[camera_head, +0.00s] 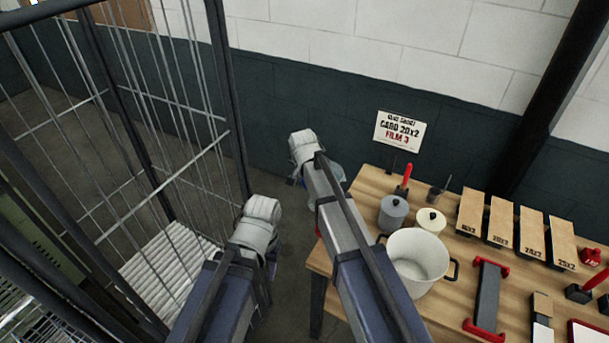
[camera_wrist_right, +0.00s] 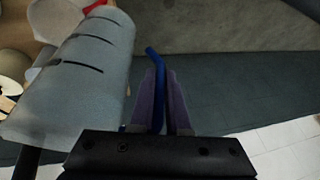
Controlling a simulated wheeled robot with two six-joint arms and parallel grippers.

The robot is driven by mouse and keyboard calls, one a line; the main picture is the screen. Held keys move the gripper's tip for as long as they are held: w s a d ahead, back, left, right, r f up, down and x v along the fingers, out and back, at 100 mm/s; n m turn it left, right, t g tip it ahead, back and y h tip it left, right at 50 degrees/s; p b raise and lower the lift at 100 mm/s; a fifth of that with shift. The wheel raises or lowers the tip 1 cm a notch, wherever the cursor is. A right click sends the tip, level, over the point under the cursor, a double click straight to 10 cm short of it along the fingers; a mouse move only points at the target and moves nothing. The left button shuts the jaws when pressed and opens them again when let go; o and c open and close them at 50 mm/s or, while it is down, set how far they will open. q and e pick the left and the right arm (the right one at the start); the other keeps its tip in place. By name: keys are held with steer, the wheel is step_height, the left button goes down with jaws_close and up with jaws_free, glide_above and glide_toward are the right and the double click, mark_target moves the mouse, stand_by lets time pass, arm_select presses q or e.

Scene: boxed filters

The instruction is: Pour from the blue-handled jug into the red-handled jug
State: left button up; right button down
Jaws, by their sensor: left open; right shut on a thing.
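In the right wrist view, my right gripper (camera_wrist_right: 163,85) is shut on the blue handle (camera_wrist_right: 155,65) of a jug. The jug's grey translucent body (camera_wrist_right: 85,75), with dark scale marks, lies beside the fingers. In the head view, a pale bluish sliver (camera_head: 338,173), probably this jug, shows behind my right arm, which hides that gripper. My left gripper (camera_head: 272,257) is open, pointing down below its wrist, partly hidden by the arm. I cannot make out the red-handled jug; a small red patch (camera_head: 318,231) shows at the table edge beside my right arm.
The wooden table (camera_head: 450,322) carries a white pot (camera_head: 415,262), a grey lidded canister (camera_head: 394,212), a cream one (camera_head: 430,221), several filter boxes (camera_head: 502,220) and a red-ended rack (camera_head: 487,297). A wire cage (camera_head: 175,110) stands at left. Open floor lies between.

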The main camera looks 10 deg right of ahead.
steer(key=shift+w+a+r+t+y, duration=0.1)
steer(key=shift+r+t+y, duration=0.2)
steer(key=shift+r+y, duration=0.15)
steer(key=shift+w+a+r+t+y, duration=0.1)
steer(key=shift+r+t+y, duration=0.2)
steer(key=shift+y, duration=0.15)
stand_by(1.6)
steer(key=shift+r+m+t+y, duration=0.3)
steer(key=shift+t+y, duration=0.1)
stand_by(0.5)
steer(key=shift+s+d+r+m+t+y+b, duration=0.1)
steer(key=shift+r+m+t+y+b, duration=0.2)
steer(key=shift+t+y+b, duration=0.5)
stand_by(2.5)
steer(key=shift+s+d+y+b, duration=0.1)
steer(key=shift+y+b, duration=0.3)
steer(key=shift+b, duration=0.25)
stand_by(0.5)
